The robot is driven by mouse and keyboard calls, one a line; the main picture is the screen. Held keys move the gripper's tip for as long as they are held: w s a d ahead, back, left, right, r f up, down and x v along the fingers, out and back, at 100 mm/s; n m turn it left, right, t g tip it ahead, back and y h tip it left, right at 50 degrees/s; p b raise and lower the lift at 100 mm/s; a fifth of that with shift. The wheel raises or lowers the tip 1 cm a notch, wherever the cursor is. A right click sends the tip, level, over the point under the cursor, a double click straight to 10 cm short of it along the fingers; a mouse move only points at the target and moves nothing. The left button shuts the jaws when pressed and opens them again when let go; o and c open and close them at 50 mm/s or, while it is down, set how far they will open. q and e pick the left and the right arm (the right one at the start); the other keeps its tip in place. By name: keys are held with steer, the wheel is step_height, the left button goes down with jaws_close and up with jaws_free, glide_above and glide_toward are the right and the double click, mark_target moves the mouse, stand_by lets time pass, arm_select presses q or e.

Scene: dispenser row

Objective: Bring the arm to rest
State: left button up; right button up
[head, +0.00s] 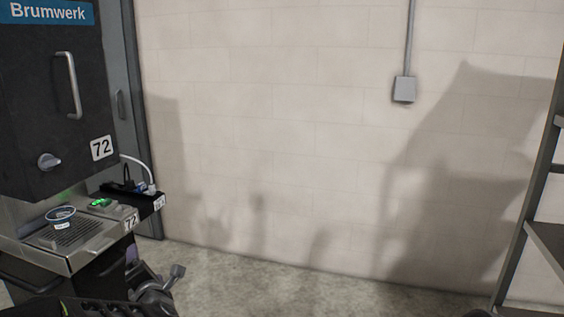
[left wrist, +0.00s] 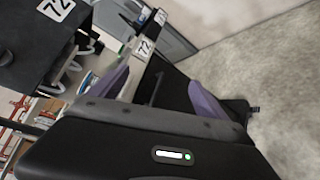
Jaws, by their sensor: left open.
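My left gripper (head: 136,266) is at the lower left of the head view, in front of the dispenser's lower part and partly cut off by the bottom edge. In the left wrist view its two purple fingers (left wrist: 158,88) stand wide apart with nothing between them. The black dispenser (head: 60,110), marked Brumwerk and 72, stands at the left. My right gripper is not in view.
A green-lit device (head: 101,203) sits on the dispenser's ledge. A black box with a white cable (head: 140,168) is beside it. A pale block wall (head: 290,120) closes the back. A dark shelf frame (head: 530,200) stands at the right. The middle floor (head: 270,285) is clear.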

arm_select(q)
steer(key=s+d+f+m+g+h+p, duration=0.15)
steer(key=s+d+f+m+h, duration=0.3)
steer(key=d+f+m, duration=0.55)
steer(key=s+d+f+m+g+h+p, duration=0.1)
steer(key=s+d+f+m+g+h, duration=0.35)
steer(key=f+m, duration=0.5)
steer(key=s+d+f+m+g+h+p, duration=0.1)
steer(key=s+d+f, duration=0.3)
steer(key=s, duration=0.5)
steer(key=s+d+f+m+g+h+p, duration=0.1)
steer(key=s+d+f+m+g+p, duration=0.1)
steer(key=s, duration=0.8)
steer(key=s+d+f+m+g+p, duration=0.2)
steer(key=s+d+f+m+g, duration=0.2)
steer(key=s, duration=0.6)
step_height(320, 180, down, 3)
steer(key=shift+d+r+g+h, duration=0.1)
steer(key=shift+d+g+h, duration=0.25)
steer(key=shift+d, duration=0.6)
